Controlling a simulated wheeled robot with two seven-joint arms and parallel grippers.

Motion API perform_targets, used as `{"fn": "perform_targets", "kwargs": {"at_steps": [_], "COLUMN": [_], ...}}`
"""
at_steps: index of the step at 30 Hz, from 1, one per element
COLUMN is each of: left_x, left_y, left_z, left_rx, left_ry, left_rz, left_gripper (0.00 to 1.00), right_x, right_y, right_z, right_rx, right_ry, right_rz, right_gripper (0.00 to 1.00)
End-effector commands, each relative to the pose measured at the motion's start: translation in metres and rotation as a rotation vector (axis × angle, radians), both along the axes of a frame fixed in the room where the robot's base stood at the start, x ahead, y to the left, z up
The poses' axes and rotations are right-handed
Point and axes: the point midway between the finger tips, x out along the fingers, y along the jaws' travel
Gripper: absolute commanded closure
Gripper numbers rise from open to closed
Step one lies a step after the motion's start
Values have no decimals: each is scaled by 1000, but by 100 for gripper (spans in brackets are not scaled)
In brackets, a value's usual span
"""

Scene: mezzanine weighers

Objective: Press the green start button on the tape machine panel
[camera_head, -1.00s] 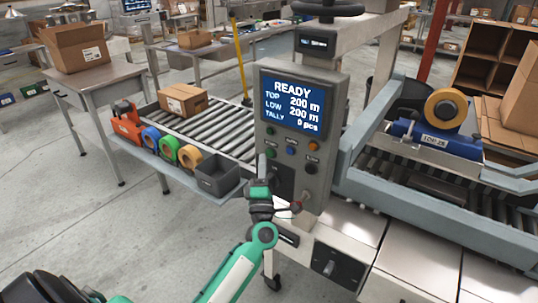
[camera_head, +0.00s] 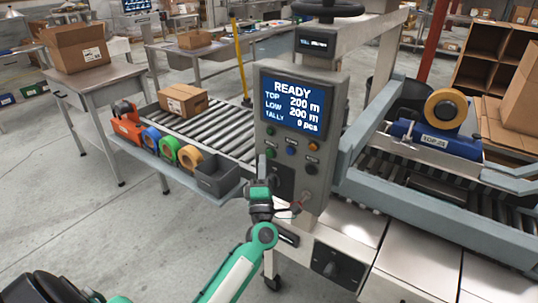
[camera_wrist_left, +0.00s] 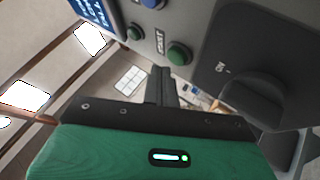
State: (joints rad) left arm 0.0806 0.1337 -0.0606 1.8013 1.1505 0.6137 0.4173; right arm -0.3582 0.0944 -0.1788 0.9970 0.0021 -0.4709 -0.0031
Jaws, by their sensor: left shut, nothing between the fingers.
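The grey tape machine panel (camera_head: 334,112) stands in the middle of the head view, its blue screen reading READY. The green start button (camera_head: 271,153) is the lower of two green ones at the panel's left. In the left wrist view the green start button (camera_wrist_left: 180,54) shows clearly beside its START label. My left gripper (camera_head: 262,158) is shut and empty, with its fingertips close to this button. In the left wrist view, my left gripper's fingertips (camera_wrist_left: 161,72) point towards the panel, just beside and short of the button. Contact is not visible. My right gripper is not in view.
Blue, orange and black controls sit near the button; a black rotary switch (camera_wrist_left: 255,98) is close by. A grey bin (camera_head: 218,178) and tape rolls (camera_head: 168,146) line the conveyor's near side. A carton (camera_head: 183,99) lies on the rollers. Floor at left is clear.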

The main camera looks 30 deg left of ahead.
Motion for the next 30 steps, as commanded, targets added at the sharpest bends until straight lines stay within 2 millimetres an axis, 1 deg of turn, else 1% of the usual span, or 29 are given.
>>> {"fn": "perform_targets", "kwargs": {"at_steps": [22,30], "left_x": [0,8], "left_y": [0,-1], "left_z": [0,1], "left_rx": [0,0], "left_ry": [0,-1], "left_rz": [0,0], "left_gripper": [100,100], "right_x": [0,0], "right_y": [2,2], "right_z": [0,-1], "right_rx": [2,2], "right_ry": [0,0], "right_rz": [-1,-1], "right_gripper": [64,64]}}
